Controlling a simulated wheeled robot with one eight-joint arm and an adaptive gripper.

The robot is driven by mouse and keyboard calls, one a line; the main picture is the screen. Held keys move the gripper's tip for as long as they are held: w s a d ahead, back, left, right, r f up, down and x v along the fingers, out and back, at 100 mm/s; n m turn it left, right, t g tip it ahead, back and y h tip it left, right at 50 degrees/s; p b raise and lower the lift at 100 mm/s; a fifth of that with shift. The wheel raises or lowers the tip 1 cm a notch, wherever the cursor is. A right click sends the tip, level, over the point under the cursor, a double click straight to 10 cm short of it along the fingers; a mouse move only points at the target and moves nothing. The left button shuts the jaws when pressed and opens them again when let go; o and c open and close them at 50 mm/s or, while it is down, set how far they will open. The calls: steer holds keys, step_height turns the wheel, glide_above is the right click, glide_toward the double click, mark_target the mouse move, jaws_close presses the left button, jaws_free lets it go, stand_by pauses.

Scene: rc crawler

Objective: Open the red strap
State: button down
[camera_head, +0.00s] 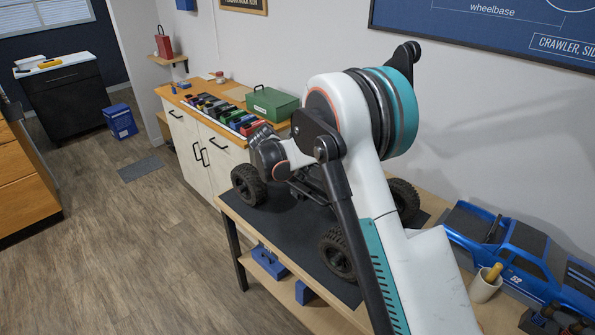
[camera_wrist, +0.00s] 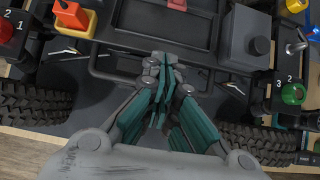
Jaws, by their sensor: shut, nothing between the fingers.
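In the wrist view my gripper (camera_wrist: 160,62) is shut and empty, its fingertips over the front edge of a dark tray on the crawler chassis (camera_wrist: 130,65). A small red patch (camera_wrist: 180,3) shows at the top edge of that view, beyond the fingertips. It may be part of the red strap, but it is cut off and I cannot tell whether it is fastened. In the head view the crawler's black wheels (camera_head: 337,254) rest on a dark mat, and my arm hides most of its chassis.
In the wrist view an orange-red block on a yellow base (camera_wrist: 74,16), a grey box (camera_wrist: 246,38) and a green knob (camera_wrist: 293,93) flank the tray. In the head view a blue car body (camera_head: 520,255) and a cup (camera_head: 485,286) stand right of my arm.

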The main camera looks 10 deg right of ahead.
steer(key=b+x, duration=0.1)
steer(key=x, duration=0.3)
steer(key=shift+w+d, duration=0.25)
steer(key=shift+d, duration=0.05)
steer(key=shift+w+d+r, duration=0.1)
steer(key=shift+d+r, duration=0.1)
steer(key=shift+r, duration=0.3)
steer(key=shift+w+d+r, duration=0.15)
steer(key=shift+d+r, duration=0.1)
steer(key=shift+r, duration=0.3)
steer(key=shift+w+d+r, duration=0.25)
steer(key=shift+r, duration=0.3)
